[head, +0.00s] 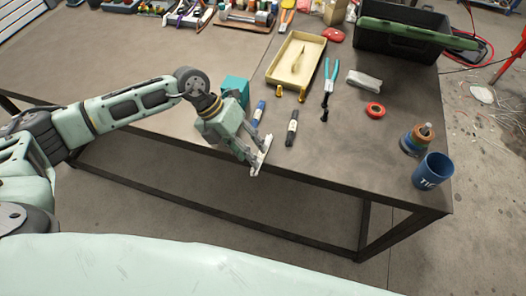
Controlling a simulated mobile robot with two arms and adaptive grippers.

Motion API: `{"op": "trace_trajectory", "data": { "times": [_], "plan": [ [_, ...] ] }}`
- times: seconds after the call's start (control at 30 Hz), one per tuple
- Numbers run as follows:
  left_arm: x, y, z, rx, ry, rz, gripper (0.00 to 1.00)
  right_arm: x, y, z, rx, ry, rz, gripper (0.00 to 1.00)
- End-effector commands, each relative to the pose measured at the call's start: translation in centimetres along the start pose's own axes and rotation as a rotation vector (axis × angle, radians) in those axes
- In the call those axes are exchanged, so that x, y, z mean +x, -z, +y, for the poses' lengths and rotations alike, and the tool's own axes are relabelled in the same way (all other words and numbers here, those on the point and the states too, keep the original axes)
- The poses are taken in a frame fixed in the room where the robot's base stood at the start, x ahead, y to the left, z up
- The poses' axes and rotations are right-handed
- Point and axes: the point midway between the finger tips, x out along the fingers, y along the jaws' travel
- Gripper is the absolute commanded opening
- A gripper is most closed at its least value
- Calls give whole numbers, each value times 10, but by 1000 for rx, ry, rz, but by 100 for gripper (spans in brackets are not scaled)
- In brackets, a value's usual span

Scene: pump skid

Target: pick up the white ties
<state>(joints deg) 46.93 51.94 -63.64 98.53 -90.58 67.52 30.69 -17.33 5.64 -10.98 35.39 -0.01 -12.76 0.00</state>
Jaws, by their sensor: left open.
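A pale white-grey bundle (365,81), which looks like the white ties, lies on the table right of the teal-handled pliers. Its single strands are too small to make out. My left gripper (262,160) is open over the table's front edge, pointing down and right. It is well left of and nearer than the bundle, not touching it. I see nothing held in it. My right gripper is out of the view.
Between gripper and bundle lie a black marker (292,127), a blue marker (258,113) and the pliers (328,86). A yellow tray (273,72), red tape roll (376,110), stacked tape rolls (412,143), blue cup (433,173) and black-green crate (400,43) surround the bundle.

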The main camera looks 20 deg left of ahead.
Motion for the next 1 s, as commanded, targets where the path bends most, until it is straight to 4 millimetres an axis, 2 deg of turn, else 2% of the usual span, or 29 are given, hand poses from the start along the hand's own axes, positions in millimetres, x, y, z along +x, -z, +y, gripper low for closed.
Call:
{"op": "trace_trajectory", "data": {
  "times": [0.1, 0.23, 0.4, 0.53, 1.0],
  "plan": [
    [18, -3, -1, -2, 0, 5, 40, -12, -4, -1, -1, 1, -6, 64],
    [34, -3, 0, 0, -1, 4, 40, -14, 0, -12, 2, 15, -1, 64],
    [39, -3, 1, 1, -1, 1, 40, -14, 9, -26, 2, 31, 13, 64],
    [39, -3, 1, 1, -2, 2, 39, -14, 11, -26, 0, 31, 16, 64],
    [38, -3, 1, 1, -2, 2, 0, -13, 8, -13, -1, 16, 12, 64]
  ]
}}
